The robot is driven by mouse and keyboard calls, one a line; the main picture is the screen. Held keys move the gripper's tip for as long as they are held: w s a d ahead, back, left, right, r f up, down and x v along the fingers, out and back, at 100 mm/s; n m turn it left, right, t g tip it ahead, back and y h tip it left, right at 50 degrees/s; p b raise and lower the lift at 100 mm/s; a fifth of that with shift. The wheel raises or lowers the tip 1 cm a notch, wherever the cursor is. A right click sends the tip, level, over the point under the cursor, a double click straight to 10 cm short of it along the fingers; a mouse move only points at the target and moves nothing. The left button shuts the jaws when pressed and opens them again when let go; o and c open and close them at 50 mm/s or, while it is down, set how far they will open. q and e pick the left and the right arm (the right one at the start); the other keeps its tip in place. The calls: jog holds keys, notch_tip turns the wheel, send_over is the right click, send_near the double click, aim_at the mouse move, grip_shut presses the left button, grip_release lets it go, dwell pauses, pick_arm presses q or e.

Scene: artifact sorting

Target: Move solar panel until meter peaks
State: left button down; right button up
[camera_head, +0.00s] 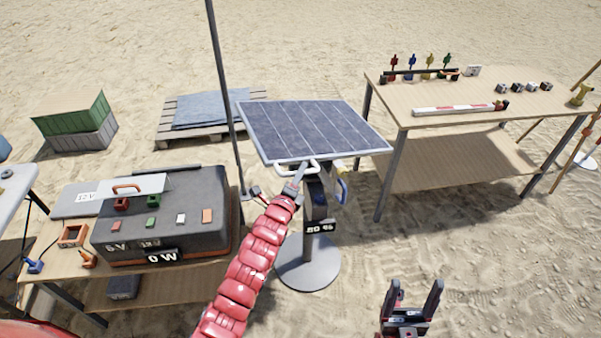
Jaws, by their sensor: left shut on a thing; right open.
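The solar panel (318,128) is dark blue with a light frame, tilted on top of a grey stand (308,262) with a round base. A label on the stand (319,227) seems to read "80 %". My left gripper (300,177) is shut on the panel's white handle (296,168) at its near edge; my red arm hides part of the stand's left side. My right gripper (415,298) is open and empty above the sand at the lower right. The dark box on the left table has a display (163,257) reading "0 W".
The left table (50,277) holds the dark box (215,235) and small parts. A dark pole (225,90) rises behind it. The right table (435,118) holds several small items. A pallet (168,130) and green crates (75,115) stand behind. Sand between the stand and right table is clear.

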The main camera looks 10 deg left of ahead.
pick_arm(q)
jog(key=shift+d+r+m+b, duration=0.2)
jog(key=shift+r+m+b, duration=0.1)
jog(key=shift+b, duration=0.45)
jog(key=shift+w+d+r+g, duration=0.1)
jog(key=shift+r+g, duration=0.15)
jog(key=shift+g, duration=0.15)
jog(key=shift+w+d+r+m+p, duration=0.2)
jog(key=shift+r+m+p, duration=0.2)
jog(key=shift+r, duration=0.25)
jog(key=c, duration=0.8)
grip_release()
jog(key=shift+s, duration=0.1)
